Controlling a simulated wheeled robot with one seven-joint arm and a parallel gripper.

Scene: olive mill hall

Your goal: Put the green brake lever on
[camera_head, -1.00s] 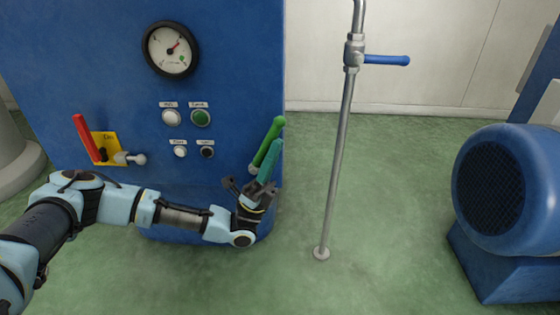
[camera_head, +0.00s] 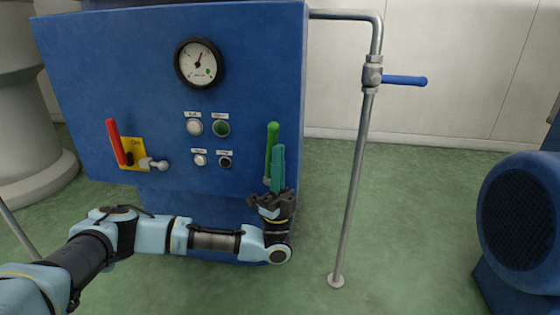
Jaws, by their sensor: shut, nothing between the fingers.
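The green brake lever (camera_head: 272,143) stands nearly upright at the right edge of the blue machine's front panel, leaning very slightly right. Its lower end is partly hidden by my gripper. My gripper (camera_head: 278,150) points upward at the lever's right side, its teal fingers shut together with nothing between them. The fingers overlap the lever's right edge in the picture; I cannot tell whether they touch it.
On the blue panel (camera_head: 80,90) are a red lever (camera_head: 116,143) on a yellow plate, a gauge (camera_head: 199,62) and several buttons. A pipe (camera_head: 352,190) with a blue-handled valve (camera_head: 405,80) stands to the right. A blue motor (camera_head: 525,210) is at far right. Floor between them is clear.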

